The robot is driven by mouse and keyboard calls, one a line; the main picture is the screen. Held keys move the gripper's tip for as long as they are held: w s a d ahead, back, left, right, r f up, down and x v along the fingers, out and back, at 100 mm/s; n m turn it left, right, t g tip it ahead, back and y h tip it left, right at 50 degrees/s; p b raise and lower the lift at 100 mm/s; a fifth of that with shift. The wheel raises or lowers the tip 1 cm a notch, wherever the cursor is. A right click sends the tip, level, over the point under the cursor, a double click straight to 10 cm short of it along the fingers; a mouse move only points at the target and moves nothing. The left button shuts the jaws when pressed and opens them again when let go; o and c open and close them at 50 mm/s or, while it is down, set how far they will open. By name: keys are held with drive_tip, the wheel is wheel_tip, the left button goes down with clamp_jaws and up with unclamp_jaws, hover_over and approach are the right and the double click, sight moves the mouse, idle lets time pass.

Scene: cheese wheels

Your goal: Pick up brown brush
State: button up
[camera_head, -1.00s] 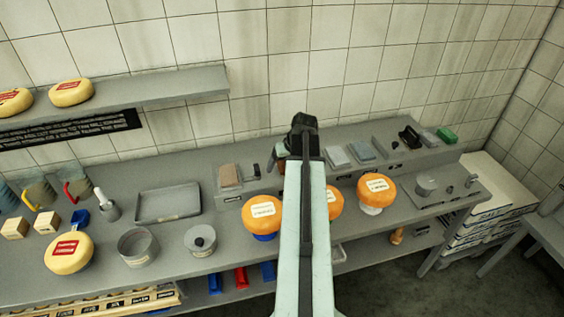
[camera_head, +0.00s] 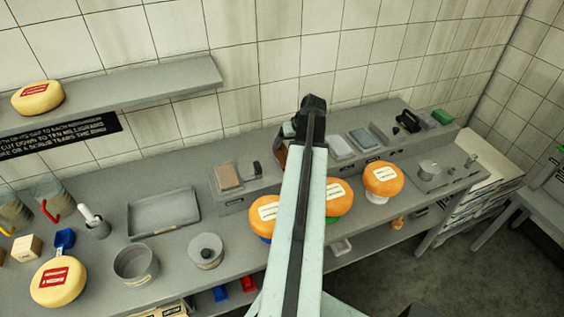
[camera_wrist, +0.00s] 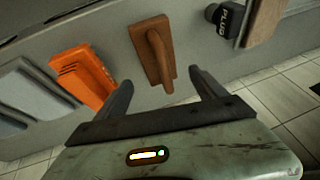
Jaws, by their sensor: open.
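The brown brush (camera_wrist: 150,52), a flat brown block with a raised handle, lies at the top middle of the wrist view on a grey surface. My gripper (camera_wrist: 165,86) is open and empty, its two dark fingers apart. The handle's lower end lies just beyond the gap between the fingertips; I cannot tell the height between them. In the head view my gripper (camera_head: 312,104) is above the raised back ledge of the counter, and my arm hides most of what lies behind it.
An orange block (camera_wrist: 82,74) lies left of the brush, with grey blocks (camera_wrist: 28,92) further left. A black piece marked PLUG (camera_wrist: 230,20) and a tan board (camera_wrist: 262,20) lie right. Orange cheese wheels (camera_head: 383,178) stand on the counter in front of the ledge.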

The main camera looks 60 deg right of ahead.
sight(284, 154)
drive_tip(key=shift+f, duration=0.15)
drive_tip(key=b+x, duration=0.4)
drive_tip(key=x, duration=0.1)
drive_tip(key=shift+s+a+f+b, duration=0.1)
drive_tip(key=shift+f+b, duration=0.15)
drive_tip(key=shift+b, duration=0.15)
drive_tip(key=shift+r, duration=0.2)
drive_tip(key=c, duration=1.6)
drive_tip(key=shift+c, duration=0.2)
drive_tip(key=shift+r+p, duration=0.15)
drive_tip(key=shift+p, duration=0.2)
drive_tip(key=shift+r+p, duration=0.65)
wheel_tip(284, 154, up, 2)
drive_tip(key=shift+r+p, duration=0.1)
drive_tip(key=shift+p, duration=1)
drive_tip(key=s, duration=0.5)
drive_tip(key=s+a, duration=0.1)
drive_tip(key=s, duration=0.4)
drive_tip(key=s+a+r+p, duration=0.1)
drive_tip(key=s, duration=0.5)
drive_tip(key=shift+r, duration=0.1)
